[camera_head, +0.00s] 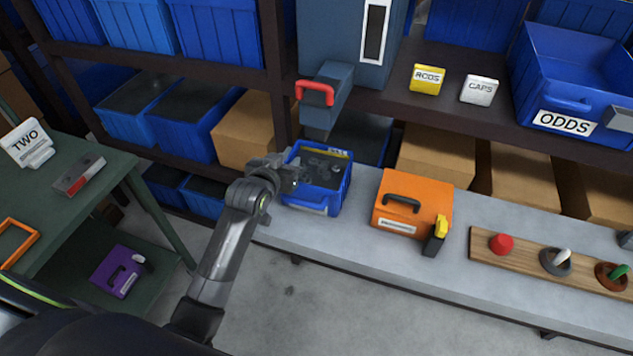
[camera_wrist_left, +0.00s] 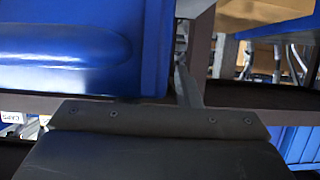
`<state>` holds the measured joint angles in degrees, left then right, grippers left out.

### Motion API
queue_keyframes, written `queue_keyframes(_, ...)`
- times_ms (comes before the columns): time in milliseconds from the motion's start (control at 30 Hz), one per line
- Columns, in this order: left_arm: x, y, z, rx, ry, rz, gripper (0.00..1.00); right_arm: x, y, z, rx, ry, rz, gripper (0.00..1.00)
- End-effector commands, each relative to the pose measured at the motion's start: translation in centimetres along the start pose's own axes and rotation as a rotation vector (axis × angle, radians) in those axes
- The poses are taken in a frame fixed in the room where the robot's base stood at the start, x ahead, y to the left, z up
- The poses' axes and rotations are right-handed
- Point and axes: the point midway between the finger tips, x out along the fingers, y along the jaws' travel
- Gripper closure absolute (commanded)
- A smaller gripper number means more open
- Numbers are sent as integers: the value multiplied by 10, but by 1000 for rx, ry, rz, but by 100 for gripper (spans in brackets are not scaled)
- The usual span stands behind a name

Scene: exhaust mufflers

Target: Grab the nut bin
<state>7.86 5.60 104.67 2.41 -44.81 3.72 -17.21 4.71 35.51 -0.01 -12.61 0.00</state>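The blue open bin (camera_head: 322,200) stands on the grey bench, with dark small parts inside and a yellow-edged label at its back rim that is too small to read fully. My left gripper (camera_head: 292,172) is at the bin's left wall, its tip at the left rim. Whether the fingers hold the wall cannot be told. In the left wrist view a blue wall (camera_wrist_left: 70,50) fills the upper left, close to the dark gripper body; the fingertips are not clear there. My right gripper is not in view.
An orange case (camera_head: 412,204) stands right of the bin, and a wooden board (camera_head: 540,262) with coloured knobs lies farther right. A grey dispenser with a red handle (camera_head: 315,93) hangs above the bin. A shelf with the ODDS bin (camera_head: 567,122) is at upper right.

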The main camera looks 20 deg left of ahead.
Motion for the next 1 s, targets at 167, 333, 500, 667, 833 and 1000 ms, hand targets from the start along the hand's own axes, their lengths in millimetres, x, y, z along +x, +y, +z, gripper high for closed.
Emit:
queue_keyframes(167, 1, 0, 0, 0, 1, 0, 70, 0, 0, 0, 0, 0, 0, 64)
queue_keyframes(333, 1, 0, 0, 0, 0, 0, 84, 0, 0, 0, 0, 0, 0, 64)
queue_keyframes(500, 1, 0, 0, 0, 0, 0, 100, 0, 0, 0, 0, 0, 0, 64)
queue_keyframes(667, 1, 0, 0, 0, 0, 0, 100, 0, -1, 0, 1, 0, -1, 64)
queue_keyframes(833, 0, 0, 0, 0, 0, 0, 100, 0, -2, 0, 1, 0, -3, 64)
queue_keyframes(1000, 0, 0, 0, 0, 0, 0, 100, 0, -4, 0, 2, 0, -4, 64)
